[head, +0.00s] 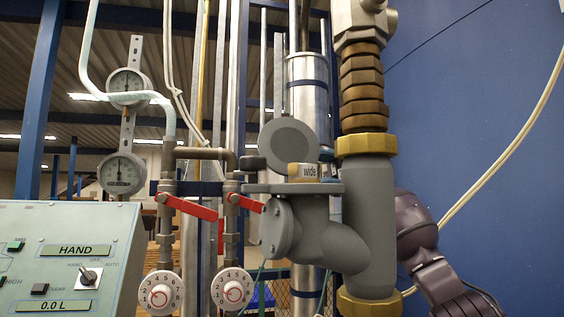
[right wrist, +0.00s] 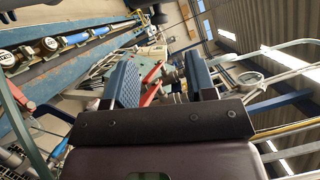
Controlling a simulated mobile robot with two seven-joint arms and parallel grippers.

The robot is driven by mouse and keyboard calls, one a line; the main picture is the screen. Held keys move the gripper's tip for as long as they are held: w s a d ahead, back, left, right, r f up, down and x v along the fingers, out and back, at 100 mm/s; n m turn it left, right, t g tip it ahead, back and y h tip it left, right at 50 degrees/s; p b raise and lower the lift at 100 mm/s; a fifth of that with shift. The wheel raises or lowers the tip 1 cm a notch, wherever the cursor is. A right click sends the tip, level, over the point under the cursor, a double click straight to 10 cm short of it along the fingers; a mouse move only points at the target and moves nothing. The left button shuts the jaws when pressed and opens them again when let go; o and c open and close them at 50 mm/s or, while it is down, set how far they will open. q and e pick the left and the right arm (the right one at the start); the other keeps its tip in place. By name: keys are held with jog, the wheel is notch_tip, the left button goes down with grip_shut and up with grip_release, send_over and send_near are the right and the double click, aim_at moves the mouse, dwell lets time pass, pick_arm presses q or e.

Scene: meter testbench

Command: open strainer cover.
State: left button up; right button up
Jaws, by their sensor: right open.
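A grey pipe fitting (head: 365,210) stands upright at the centre right in the head view, with a slanted side branch. A round bolted grey cover (head: 277,229) closes the lower left end of that branch and looks like the strainer cover. My left gripper is out of view.
Two red lever handles (head: 187,207) (head: 252,204) sit left of the cover, above dials. Two gauges (head: 127,86) (head: 122,174) hang further left. A control panel (head: 62,260) fills the lower left. A blue wall (head: 470,100) stands behind on the right.

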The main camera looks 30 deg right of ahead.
aim_at(287, 161)
jog(key=a, duration=0.6)
jog(key=s+a+r+p, duration=0.1)
jog(key=a, duration=0.2)
jog(key=shift+s+a, duration=0.1)
jog(key=shift+a, duration=0.05)
grip_shut()
